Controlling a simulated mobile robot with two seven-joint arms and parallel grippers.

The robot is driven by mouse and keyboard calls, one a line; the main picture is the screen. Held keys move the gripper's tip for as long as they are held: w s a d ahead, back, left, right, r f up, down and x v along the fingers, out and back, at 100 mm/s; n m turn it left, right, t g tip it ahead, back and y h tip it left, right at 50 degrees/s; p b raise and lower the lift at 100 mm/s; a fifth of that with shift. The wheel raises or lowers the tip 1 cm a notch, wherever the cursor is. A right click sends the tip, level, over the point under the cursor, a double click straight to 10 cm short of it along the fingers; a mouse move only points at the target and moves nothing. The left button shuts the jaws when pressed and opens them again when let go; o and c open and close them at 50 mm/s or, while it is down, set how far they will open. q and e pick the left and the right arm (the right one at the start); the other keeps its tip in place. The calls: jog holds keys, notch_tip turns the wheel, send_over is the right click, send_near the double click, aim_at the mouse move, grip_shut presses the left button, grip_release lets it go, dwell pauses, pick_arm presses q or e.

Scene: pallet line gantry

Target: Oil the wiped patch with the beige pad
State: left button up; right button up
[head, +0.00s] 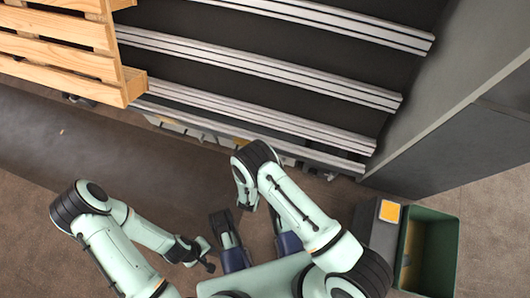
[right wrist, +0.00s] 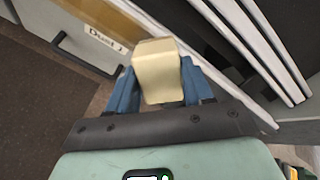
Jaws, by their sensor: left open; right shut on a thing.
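The beige pad (right wrist: 158,72) is a pale block between the blue fingers of my right gripper (right wrist: 157,88), which is shut on it in the right wrist view. In the head view my right arm bends over near the lower ends of the rails, and its fingers and the pad are hidden there. My left gripper (head: 203,258) is open and empty at the lower left of the head view, away from the rails. I cannot make out a wiped patch on any surface. Whether the pad touches anything is unclear.
Pale metal rails (head: 270,67) run over a dark bed. A wooden pallet (head: 70,60) lies at upper left. A green bin (head: 452,262) and a dark block with an orange square (head: 389,211) stand at right. A labelled drawer front (right wrist: 80,32) is near my right gripper.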

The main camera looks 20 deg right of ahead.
jog(key=shift+x, duration=1.2)
jog(key=shift+w+a, duration=0.55)
jog(key=shift+a, duration=0.3)
jog(key=shift+w+a, duration=0.55)
jog(key=shift+a, duration=0.35)
jog(key=shift+s+d, duration=0.1)
jog(key=shift+s+d+r+p, duration=0.1)
jog(key=shift+s+d+p, duration=0.45)
jog(key=shift+d+p, duration=0.3)
jog(key=shift+s+d, duration=0.45)
jog(key=shift+d, duration=0.4)
jog(key=shift+s+p, duration=0.1)
jog(key=shift+p, duration=0.2)
